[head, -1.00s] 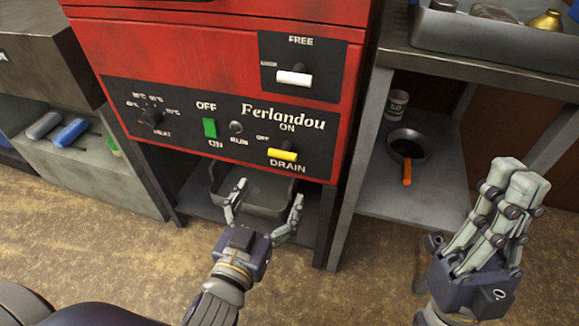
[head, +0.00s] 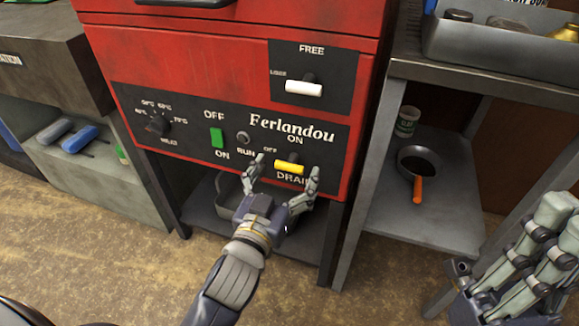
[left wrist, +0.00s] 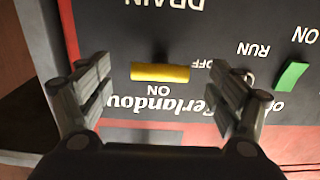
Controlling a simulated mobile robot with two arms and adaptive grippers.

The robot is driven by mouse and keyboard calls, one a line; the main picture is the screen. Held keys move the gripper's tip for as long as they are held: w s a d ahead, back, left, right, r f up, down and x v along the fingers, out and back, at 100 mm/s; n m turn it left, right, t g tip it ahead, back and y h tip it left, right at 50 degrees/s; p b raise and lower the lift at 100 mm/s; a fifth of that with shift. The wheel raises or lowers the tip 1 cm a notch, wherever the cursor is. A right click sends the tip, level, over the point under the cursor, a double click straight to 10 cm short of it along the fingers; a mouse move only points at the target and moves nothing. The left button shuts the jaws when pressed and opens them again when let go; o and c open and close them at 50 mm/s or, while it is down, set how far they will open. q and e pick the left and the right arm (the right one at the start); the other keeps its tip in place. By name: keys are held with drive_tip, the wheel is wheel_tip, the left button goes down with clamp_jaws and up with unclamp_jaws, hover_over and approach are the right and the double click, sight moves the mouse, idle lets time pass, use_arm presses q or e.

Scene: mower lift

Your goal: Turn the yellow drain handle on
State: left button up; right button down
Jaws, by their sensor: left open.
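The yellow drain handle (head: 289,168) is a short horizontal bar on the black panel of the red machine. It sits below the word ON, right of OFF and above DRAIN, which is partly covered by a finger. My left gripper (head: 285,172) is open in front of it, one finger to each side. In the left wrist view, the handle (left wrist: 160,72) lies between the spread fingers (left wrist: 160,82) with a gap on both sides, and the lettering is upside down. My right gripper (head: 560,240) is at the lower right, partly cut off, away from the panel.
A green switch (head: 217,138), a dark knob (head: 157,124) and a white FREE handle (head: 304,88) are on the machine. A grey tray (head: 229,190) stands beneath. A metal shelf at right holds a pan (head: 418,163) and a can (head: 407,121).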

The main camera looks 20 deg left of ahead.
use_arm(q)
drive_tip(key=shift+w, duration=1.15)
drive_tip(key=c, duration=1.1)
